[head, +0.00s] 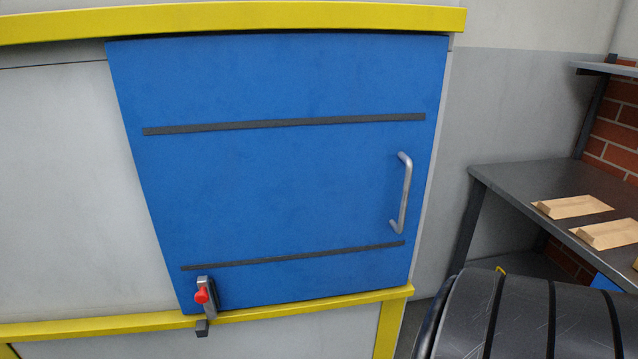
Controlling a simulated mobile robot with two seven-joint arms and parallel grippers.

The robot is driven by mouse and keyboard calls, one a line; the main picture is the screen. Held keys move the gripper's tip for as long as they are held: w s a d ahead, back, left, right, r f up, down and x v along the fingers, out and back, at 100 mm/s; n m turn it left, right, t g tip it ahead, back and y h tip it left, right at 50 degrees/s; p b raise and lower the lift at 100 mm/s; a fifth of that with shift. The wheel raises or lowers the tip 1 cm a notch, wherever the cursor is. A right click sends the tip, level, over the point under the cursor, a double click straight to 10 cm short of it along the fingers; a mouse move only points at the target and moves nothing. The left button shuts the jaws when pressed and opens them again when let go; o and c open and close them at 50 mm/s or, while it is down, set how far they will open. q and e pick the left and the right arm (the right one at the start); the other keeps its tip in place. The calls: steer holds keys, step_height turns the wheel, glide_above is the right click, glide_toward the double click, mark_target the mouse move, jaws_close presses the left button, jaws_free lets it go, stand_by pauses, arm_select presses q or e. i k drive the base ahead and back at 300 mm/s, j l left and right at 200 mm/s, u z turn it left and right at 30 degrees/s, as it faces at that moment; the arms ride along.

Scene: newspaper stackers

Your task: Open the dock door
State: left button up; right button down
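The dock door is a blue panel (280,190) with two dark horizontal strips, set in a pale wall between yellow rails. It looks shut, its lower edge along the lower yellow rail. A silver bar handle (403,193) stands upright near its right edge. A small metal latch with a red knob (202,295) sits at its lower left corner, over the lower rail. Neither of my grippers shows in the head view.
The upper yellow rail (230,18) runs above the door and the lower yellow rail (310,306) below it. At right is a dark grey table (520,175) with two tan envelopes (572,207). A black ribbed roller or belt (530,315) fills the lower right corner.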

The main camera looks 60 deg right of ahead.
mark_target(274, 169)
steer(key=z, duration=1.7)
